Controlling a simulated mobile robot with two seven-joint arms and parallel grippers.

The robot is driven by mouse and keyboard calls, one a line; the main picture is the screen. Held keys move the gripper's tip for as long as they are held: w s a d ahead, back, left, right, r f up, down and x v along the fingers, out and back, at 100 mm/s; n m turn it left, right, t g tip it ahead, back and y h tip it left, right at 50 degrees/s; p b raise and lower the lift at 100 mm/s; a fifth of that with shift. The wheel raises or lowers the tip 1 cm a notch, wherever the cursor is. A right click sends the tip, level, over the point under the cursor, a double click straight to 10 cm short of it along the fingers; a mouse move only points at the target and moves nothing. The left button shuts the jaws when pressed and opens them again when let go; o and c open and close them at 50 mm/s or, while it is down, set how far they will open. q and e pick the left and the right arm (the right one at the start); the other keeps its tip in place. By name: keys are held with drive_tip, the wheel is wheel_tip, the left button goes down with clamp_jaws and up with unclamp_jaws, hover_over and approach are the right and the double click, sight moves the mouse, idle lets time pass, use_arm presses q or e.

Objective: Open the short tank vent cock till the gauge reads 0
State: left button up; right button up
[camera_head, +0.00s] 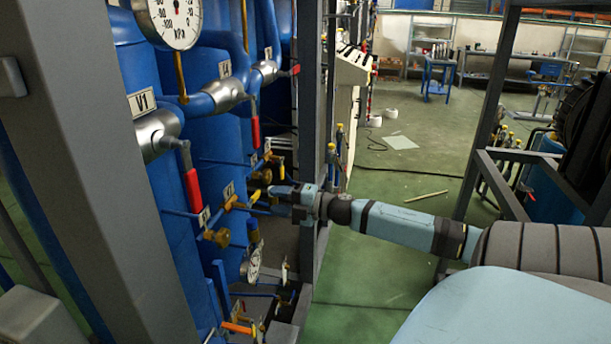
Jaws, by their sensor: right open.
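Several small brass cocks sit on thin blue pipes low on the blue tanks: one (217,237) at the lower left, and others close to my gripper. Small tags mark them, but I cannot tell which is the short tank vent cock. My right gripper (272,197) reaches in from the right and is open among these cocks, its fingers pointing left. I cannot tell whether it touches a brass part. The round white kPa gauge (178,22) is cut off at the top; its marks are negative and its exact reading is unclear. My left gripper is out of view.
Red-handled valves, one by the V1 tag (142,102), stand above the cocks. A grey post (85,170) fills the left, and a dark upright (309,130) stands beside my gripper. A small gauge (254,263) hangs below. Green floor (390,265) is open to the right.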

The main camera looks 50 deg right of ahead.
drive_tip(key=v, duration=0.7)
drive_tip(key=shift+s+f, duration=0.1)
drive_tip(key=shift+s, duration=0.05)
idle(0.4)
drive_tip(key=s+a+f+m+g+h+p, duration=0.1)
drive_tip(key=s+a+f+m+h+p, duration=0.25)
drive_tip(key=a+f+m, duration=0.35)
drive_tip(key=s+a+f+m+h+p, duration=0.2)
drive_tip(key=s+a+f+m, duration=0.25)
drive_tip(key=f, duration=0.45)
drive_tip(key=s+a+f+m+g+p, duration=0.1)
drive_tip(key=s+a+m, duration=0.1)
drive_tip(key=a, duration=0.6)
drive_tip(key=s+a+f+m+g+y+p, duration=0.1)
drive_tip(key=s+a+f+m+g, duration=0.1)
drive_tip(key=a, duration=0.7)
drive_tip(key=s+a+f+m+g+p, duration=0.1)
drive_tip(key=s+a+f+m, duration=0.1)
drive_tip(key=a, duration=0.6)
drive_tip(key=shift+s+a+m+g+y, duration=0.35)
drive_tip(key=shift+s+m, duration=0.2)
drive_tip(key=shift+m, duration=0.1)
drive_tip(key=shift+f, duration=0.1)
idle(1.9)
